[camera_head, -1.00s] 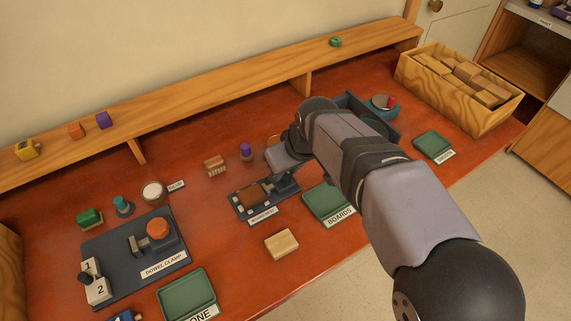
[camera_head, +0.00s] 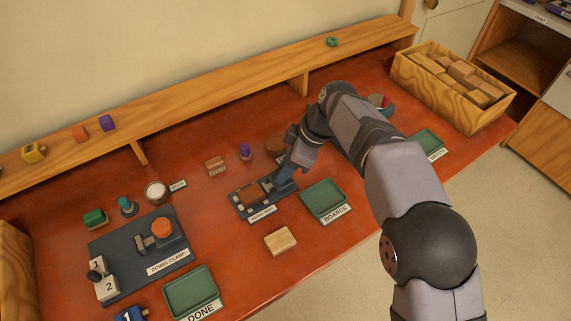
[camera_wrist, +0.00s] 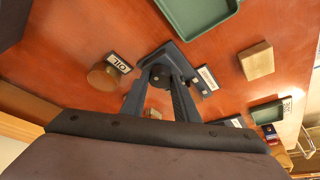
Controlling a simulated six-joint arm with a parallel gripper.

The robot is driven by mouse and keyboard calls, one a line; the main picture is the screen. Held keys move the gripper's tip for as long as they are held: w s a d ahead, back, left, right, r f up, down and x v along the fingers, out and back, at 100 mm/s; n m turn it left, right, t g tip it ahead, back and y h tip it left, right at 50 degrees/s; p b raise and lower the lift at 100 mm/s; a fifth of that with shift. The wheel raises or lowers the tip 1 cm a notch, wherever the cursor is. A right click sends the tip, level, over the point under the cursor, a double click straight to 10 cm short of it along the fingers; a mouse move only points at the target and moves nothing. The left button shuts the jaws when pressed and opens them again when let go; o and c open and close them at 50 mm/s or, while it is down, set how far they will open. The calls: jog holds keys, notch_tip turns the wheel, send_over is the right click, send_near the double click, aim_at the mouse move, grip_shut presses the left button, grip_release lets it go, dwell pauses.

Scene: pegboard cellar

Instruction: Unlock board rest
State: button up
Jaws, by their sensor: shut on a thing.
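The board rest (camera_head: 241,207) is a small dark plate on the red bench with its label in front. My gripper (camera_head: 279,185) is low at the plate's right end, shut on a dark part there. In the wrist view my fingers (camera_wrist: 160,78) close around a small dark knob-like piece over the dark blue plate (camera_wrist: 170,53). The fingers hide most of that piece, so whether it is locked cannot be told. The board rest's label (camera_wrist: 207,78) lies beside the fingers.
The green BOARDS tray (camera_head: 324,199) is just right of the board rest. A pale wood block (camera_head: 280,241) lies in front. The dowel clamp (camera_head: 125,270) and DONE tray (camera_head: 191,291) are left. A purple-topped peg (camera_head: 245,152) and round brown piece (camera_head: 275,146) stand behind.

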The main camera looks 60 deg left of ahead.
jog(key=shift+n, duration=0.3)
jog(key=o, duration=1.1)
jog(key=shift+c, duration=0.2)
jog(key=v, duration=0.7)
jog(key=shift+r+b, duration=0.2)
jog(key=shift+b, duration=0.25)
jog(key=shift+w, duration=0.1)
